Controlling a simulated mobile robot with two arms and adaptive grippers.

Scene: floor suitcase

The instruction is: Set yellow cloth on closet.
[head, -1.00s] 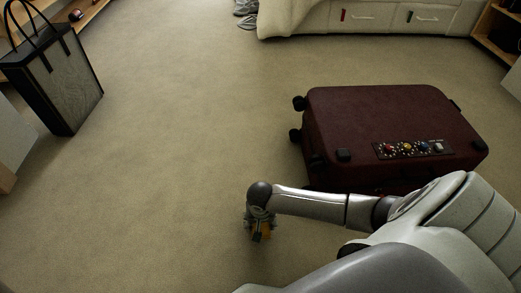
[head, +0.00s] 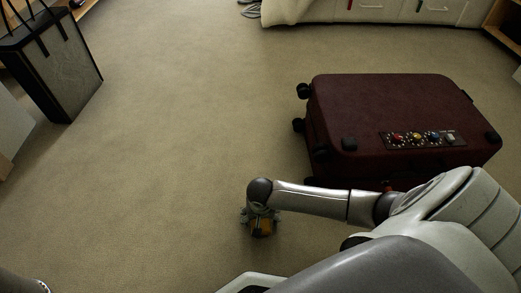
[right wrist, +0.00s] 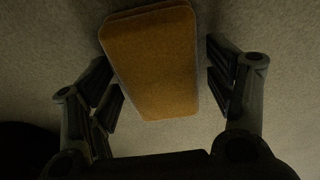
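In the right wrist view the cloth (right wrist: 155,65) is a folded, flat rectangle between the spread fingers of my right gripper (right wrist: 163,85). The fingers are open, with a gap at the cloth's right edge; its left edge is close to the left finger. I cannot tell whether the cloth touches the floor. My left gripper is not in view. No closet can be made out for certain.
A dark red suitcase (head: 385,105) lies on the carpet right of my right gripper. A black and grey bag (head: 55,75) stands at the left. A white drawer unit (head: 390,10) and wooden shelving (head: 505,25) are at the back. The middle carpet (head: 190,110) is clear.

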